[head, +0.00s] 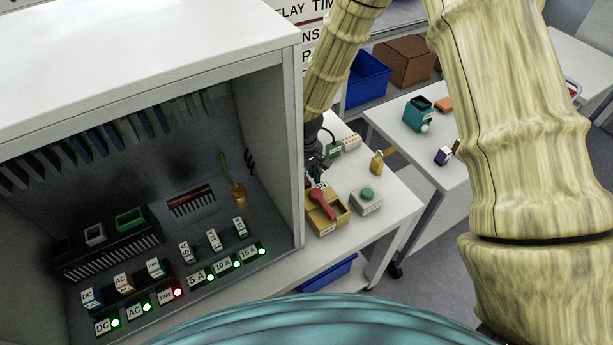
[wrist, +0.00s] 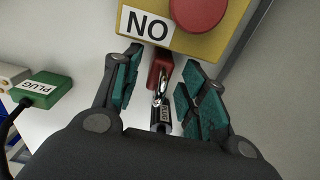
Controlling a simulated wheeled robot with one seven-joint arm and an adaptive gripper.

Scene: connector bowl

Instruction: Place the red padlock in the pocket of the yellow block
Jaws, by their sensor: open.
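The red padlock (wrist: 158,68) lies on the white table between my open fingers in the wrist view, its silver shackle pointing back toward my palm. In the head view I cannot make it out behind my gripper. My gripper (wrist: 160,64) points down, open, with a finger on each side of the padlock and no clear contact. It also shows in the head view (head: 317,174). The yellow block (head: 328,226) stands just beyond the padlock and carries a red knob and a "NO" label. It shows at the top of the wrist view (wrist: 190,46). Its pocket is not clear.
A dark labelled cylinder (wrist: 160,115) lies close to the shackle. A green plug (wrist: 40,90) with a black cable is to the left. A grey box with a green button (head: 367,200) and a brass padlock (head: 377,163) stand nearby. A cabinet wall (head: 291,150) rises at left.

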